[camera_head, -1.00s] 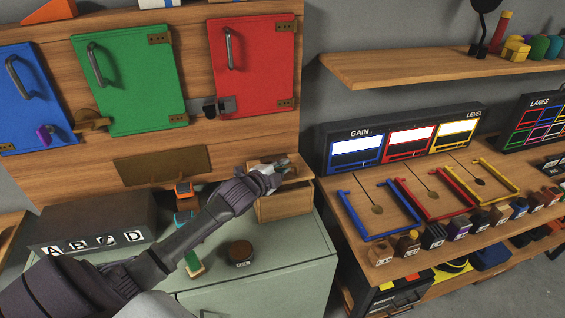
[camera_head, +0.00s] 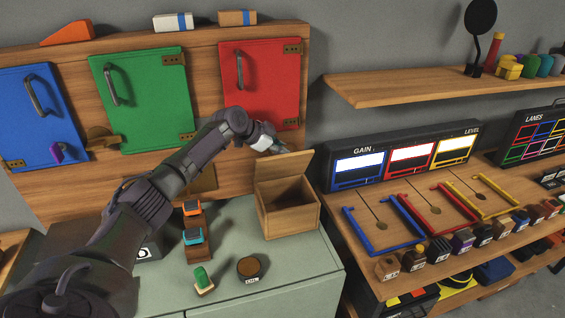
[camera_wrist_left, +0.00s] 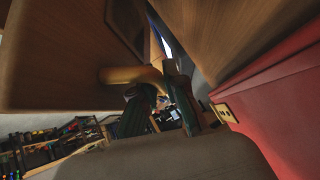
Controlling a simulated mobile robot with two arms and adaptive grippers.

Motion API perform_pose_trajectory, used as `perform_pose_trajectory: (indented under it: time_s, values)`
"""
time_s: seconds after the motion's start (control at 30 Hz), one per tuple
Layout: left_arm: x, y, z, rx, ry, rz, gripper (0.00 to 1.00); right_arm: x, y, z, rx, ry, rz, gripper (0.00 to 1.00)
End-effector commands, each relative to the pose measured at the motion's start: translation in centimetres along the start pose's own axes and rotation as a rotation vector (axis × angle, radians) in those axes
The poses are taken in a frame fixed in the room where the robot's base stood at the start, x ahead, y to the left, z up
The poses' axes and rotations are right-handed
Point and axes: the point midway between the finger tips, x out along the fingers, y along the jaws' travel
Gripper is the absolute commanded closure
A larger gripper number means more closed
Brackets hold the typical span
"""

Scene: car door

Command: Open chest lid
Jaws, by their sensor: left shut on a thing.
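The wooden chest (camera_head: 290,212) stands on the grey-green cabinet top. Its lid (camera_head: 285,168) is raised at the back, and the dark inside of the chest shows. My left gripper (camera_head: 277,148) is at the upper edge of the lid, in front of the red door. In the left wrist view my left gripper (camera_wrist_left: 155,108) is shut on the brass lid handle (camera_wrist_left: 133,75), and the lid's wood fills the upper left. My right gripper is in neither view.
The red door (camera_head: 262,85) is close behind my left gripper. Orange and blue watches (camera_head: 193,236), a green-topped block (camera_head: 202,280) and a round brown item (camera_head: 250,267) sit left of the chest. A shelf (camera_head: 440,85) juts out at the right.

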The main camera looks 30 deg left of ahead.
Motion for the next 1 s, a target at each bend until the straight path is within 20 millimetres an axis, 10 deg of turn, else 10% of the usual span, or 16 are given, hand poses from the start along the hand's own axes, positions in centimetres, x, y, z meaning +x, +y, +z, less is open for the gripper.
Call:
perform_pose_trajectory:
  time_s: [0.8,0.87,1.0]
  values:
    - [0.11,-1.19,0.06,0.007,0.000,-0.008,1.00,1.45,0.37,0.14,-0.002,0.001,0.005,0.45]
    - [0.11,-1.18,0.06,0.007,0.000,-0.008,0.79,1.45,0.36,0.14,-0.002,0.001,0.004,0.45]
    - [0.12,-1.16,0.06,0.007,0.000,-0.008,0.77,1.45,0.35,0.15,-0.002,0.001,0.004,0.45]
